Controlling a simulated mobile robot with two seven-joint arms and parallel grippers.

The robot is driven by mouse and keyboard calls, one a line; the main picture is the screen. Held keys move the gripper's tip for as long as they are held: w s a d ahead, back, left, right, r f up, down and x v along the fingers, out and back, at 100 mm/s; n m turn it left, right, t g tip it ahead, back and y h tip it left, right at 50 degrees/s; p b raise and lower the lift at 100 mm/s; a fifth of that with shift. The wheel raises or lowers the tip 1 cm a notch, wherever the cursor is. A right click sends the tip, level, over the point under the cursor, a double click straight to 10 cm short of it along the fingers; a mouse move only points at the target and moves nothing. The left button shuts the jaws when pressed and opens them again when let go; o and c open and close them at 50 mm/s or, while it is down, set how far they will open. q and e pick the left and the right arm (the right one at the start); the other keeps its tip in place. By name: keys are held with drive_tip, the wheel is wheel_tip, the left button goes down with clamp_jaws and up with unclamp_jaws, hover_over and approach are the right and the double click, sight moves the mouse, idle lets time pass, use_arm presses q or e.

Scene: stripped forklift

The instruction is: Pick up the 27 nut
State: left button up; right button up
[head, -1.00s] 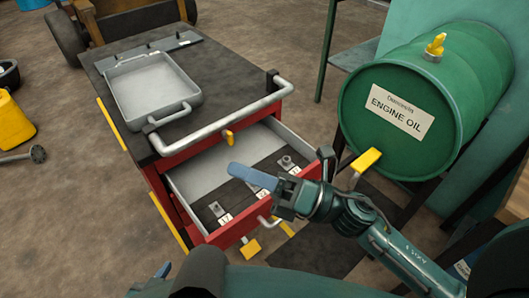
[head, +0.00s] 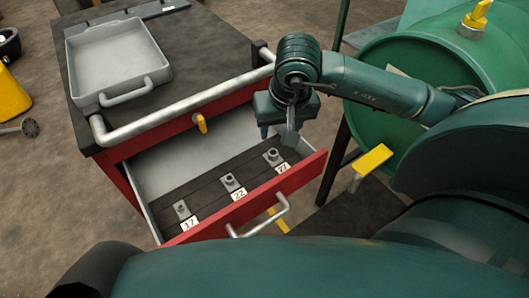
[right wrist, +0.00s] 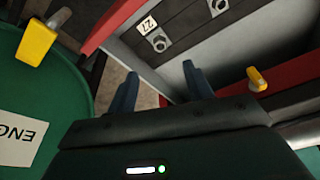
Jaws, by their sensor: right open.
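The 27 nut (head: 273,155) sits on a small grey plate in the open red drawer (head: 290,182), at the right end of a row of nuts. Its tag is partly legible in the head view. In the right wrist view the 27 nut (right wrist: 160,43) shows beyond the fingers, beside a clear "27" tag (right wrist: 147,25). My right gripper (head: 277,134) points down near the drawer's right end, above the nut and a little behind it in the picture. Its fingers (right wrist: 160,82) are apart with nothing between them. My left gripper is not in view.
The 22 nut (head: 229,181) and 17 nut (head: 181,209) lie left in the same drawer. The cart's grey rail (head: 190,103) and yellow latch (head: 200,123) are close by. A green oil drum (head: 390,55) with a yellow-handled tap (head: 373,160) stands right.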

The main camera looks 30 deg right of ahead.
approach(274, 150)
drive_tip(key=f, duration=0.2)
drive_tip(key=shift+s+a+f, duration=0.15)
drive_tip(key=shift+a+f, duration=0.05)
drive_tip(key=shift+f, duration=0.1)
drive_tip(key=x, duration=0.5)
drive_tip(key=shift+w+a+f, duration=0.1)
drive_tip(key=shift+w+f, duration=0.15)
drive_tip(key=shift+f, duration=0.05)
drive_tip(key=shift+c, duration=0.5)
clamp_jaws()
